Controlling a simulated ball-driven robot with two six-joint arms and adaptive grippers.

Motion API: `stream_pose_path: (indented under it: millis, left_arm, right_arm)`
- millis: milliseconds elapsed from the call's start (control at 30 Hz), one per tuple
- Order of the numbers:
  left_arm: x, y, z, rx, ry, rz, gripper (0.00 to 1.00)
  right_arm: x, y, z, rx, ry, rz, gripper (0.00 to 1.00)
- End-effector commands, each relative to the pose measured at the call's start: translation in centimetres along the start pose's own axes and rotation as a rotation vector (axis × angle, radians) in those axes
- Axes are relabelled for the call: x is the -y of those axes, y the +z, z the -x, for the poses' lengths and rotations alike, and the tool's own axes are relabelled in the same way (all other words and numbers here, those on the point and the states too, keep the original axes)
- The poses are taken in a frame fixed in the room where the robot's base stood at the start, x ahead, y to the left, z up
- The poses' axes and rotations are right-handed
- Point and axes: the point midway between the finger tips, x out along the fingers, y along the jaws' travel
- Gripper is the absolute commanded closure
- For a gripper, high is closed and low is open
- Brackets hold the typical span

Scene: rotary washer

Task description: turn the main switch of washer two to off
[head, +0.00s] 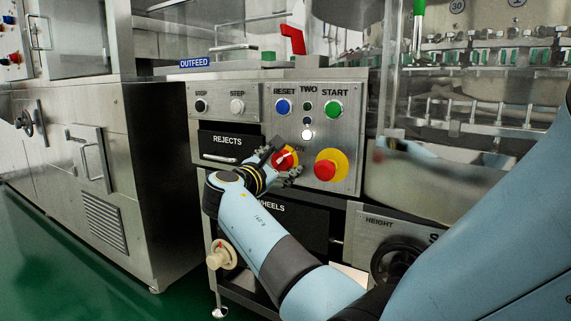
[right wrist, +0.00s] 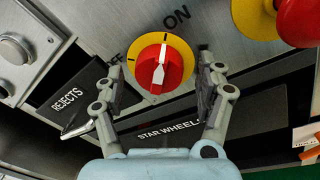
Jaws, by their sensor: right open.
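The panel (head: 347,100) marked TWO carries the main switch (head: 280,158), a red knob on a yellow disc beneath an ON label. In the right wrist view, the switch (right wrist: 176,76) shows a white pointer whose narrow end points up the picture, towards the ON side. My right gripper (head: 286,160) is at the switch and partly covers it. In the right wrist view my right gripper (right wrist: 158,92) is open, one finger to each side of the knob, with gaps visible. My left gripper is not in view.
A red emergency button (head: 326,169) on a yellow disc sits just right of the switch. Above are the blue RESET button (head: 283,106) and green START button (head: 333,109). The REJECTS drawer (head: 225,144) is left. A black handwheel (head: 398,259) stands low right.

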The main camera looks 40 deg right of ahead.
Motion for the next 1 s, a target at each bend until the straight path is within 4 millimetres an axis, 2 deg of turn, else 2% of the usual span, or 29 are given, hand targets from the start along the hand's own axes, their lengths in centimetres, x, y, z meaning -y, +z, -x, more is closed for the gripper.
stream_pose_path:
  millis: [267, 700, 933, 1000]
  left_arm:
    - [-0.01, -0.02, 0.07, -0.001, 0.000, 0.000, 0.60]
    - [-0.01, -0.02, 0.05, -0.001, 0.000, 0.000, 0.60]
    - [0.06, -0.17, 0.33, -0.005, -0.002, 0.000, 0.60]
    - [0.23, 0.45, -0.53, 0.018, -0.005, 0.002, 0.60]
  right_arm:
    - [-0.06, 0.01, 0.05, 0.000, 0.000, -0.001, 0.27]
    - [-0.03, -0.01, 0.04, 0.000, 0.000, 0.000, 0.84]
    - [-0.14, 0.18, 0.04, -0.002, -0.001, 0.016, 0.84]
    - [-0.23, 0.30, 0.04, -0.003, -0.002, 0.034, 0.84]
